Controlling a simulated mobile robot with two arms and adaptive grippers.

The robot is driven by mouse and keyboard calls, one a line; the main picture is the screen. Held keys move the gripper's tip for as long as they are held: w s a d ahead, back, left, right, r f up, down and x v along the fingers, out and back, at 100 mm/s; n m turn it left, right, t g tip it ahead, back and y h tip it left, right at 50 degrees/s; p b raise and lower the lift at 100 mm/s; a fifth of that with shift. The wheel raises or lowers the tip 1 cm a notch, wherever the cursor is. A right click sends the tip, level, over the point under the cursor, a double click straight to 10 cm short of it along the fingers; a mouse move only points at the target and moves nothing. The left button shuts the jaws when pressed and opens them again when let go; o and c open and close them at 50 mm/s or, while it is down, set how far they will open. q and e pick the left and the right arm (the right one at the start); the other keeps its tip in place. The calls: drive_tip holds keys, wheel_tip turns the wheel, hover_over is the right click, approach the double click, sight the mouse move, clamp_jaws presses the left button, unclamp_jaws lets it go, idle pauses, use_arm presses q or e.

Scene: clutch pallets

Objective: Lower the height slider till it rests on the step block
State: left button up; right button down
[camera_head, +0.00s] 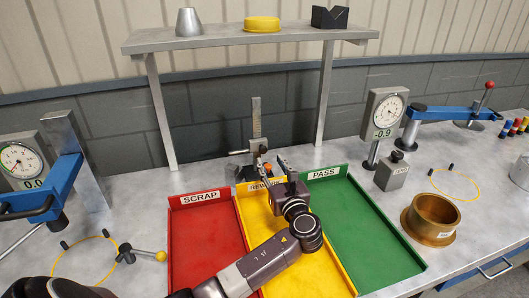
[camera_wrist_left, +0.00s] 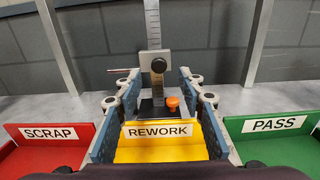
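The height gauge has an upright ruled column (camera_head: 257,117) at the back of the bench, behind the coloured trays. Its grey slider (camera_wrist_left: 145,64) sits partway up the column with a dark round knob and a thin rod pointing left. The slider (camera_head: 258,146) is clear above the dark base (camera_wrist_left: 152,108). An orange knob (camera_wrist_left: 173,101) stands low at the front. I cannot clearly pick out the step block. My left gripper (camera_head: 272,165) is open, just in front of the gauge; in the left wrist view its fingers stand either side of the gauge, with nothing gripped. My right gripper is not in view.
Red SCRAP (camera_head: 201,196), yellow REWORK (camera_head: 335,284) and green PASS (camera_head: 325,173) trays lie in front. A shelf (camera_head: 225,39) on legs spans above the gauge. Dial stands are at left (camera_head: 23,163) and right (camera_head: 384,115). A brass ring (camera_head: 432,219) sits at right.

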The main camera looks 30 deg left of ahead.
sight(264, 150)
use_arm(q)
drive_tip(key=p+x, duration=0.1)
drive_tip(key=x, duration=0.6)
clamp_jaws()
idle(0.3)
